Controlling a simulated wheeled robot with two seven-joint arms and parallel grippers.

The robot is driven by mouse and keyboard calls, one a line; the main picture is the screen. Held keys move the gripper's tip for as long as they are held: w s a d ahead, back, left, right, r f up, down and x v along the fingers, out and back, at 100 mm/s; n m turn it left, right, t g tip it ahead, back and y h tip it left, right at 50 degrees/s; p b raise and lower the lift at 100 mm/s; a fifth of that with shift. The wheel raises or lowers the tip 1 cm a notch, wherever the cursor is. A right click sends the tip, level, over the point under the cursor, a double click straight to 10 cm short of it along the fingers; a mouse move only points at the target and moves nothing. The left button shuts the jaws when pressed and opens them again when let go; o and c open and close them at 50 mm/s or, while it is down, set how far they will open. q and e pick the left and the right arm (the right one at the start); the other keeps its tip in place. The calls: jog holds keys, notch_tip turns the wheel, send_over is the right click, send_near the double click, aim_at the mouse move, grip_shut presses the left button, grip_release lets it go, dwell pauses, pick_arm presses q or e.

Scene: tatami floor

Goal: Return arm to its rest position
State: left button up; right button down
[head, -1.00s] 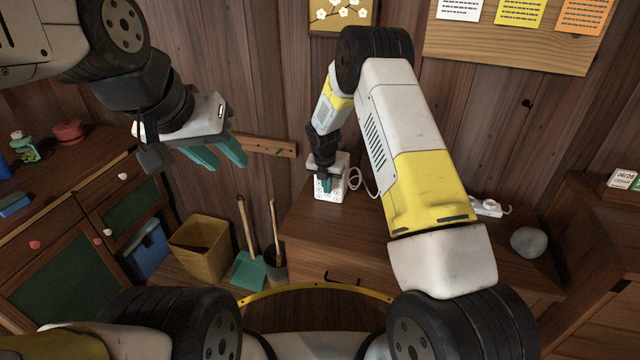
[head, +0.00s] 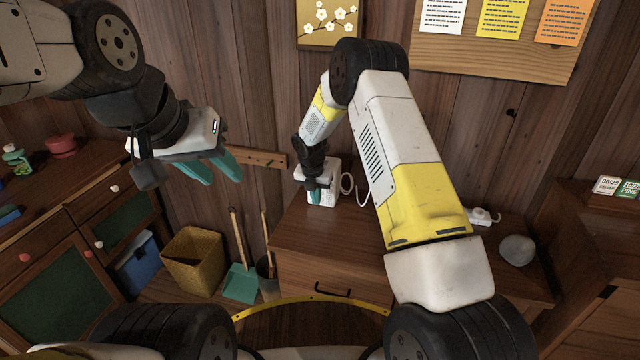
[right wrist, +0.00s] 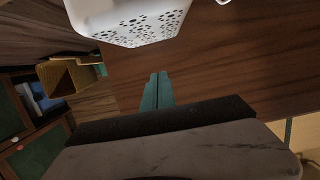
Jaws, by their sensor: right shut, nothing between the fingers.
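My right arm reaches forward over the wooden cabinet. Its gripper (head: 314,193) is low in front of the white perforated box (head: 330,188) on the cabinet top and partly covers it. In the right wrist view the teal fingertips (right wrist: 157,90) are together with nothing between them, and the box (right wrist: 140,22) is beyond them, apart from them. My left gripper (head: 218,168) hangs at the upper left with its teal fingers spread apart and nothing between them.
The wooden cabinet top (head: 300,235) has a grey stone (head: 516,250) and a white power strip (head: 484,216) at its right. A yellow bin (head: 193,260), a teal dustpan (head: 241,284) and a blue bin (head: 136,262) stand left of it. A side cabinet (head: 60,230) is at the left.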

jog(key=s+d+r+m, duration=0.2)
jog(key=s+r+m, duration=0.1)
jog(key=r, duration=0.7)
jog(key=s+d+r+m, duration=0.2)
jog(key=r+m, duration=0.1)
jog(key=r, duration=0.6)
jog(key=s+d+r+m+t+y, duration=0.15)
jog(key=s+d+r+m, duration=0.35)
jog(key=s+r+m, duration=0.6)
jog(key=s+d+r+m+t, duration=0.1)
jog(key=s+r+m, duration=0.1)
jog(key=s+m, duration=0.5)
jog(key=s+d+r+m+t+y, duration=0.1)
jog(key=s+m, duration=0.6)
jog(key=s, duration=0.7)
notch_tip(320, 180, up, 2)
jog(key=shift+s+d+r+m, duration=0.2)
jog(key=shift+d+m, duration=0.2)
jog(key=shift+d, duration=0.1)
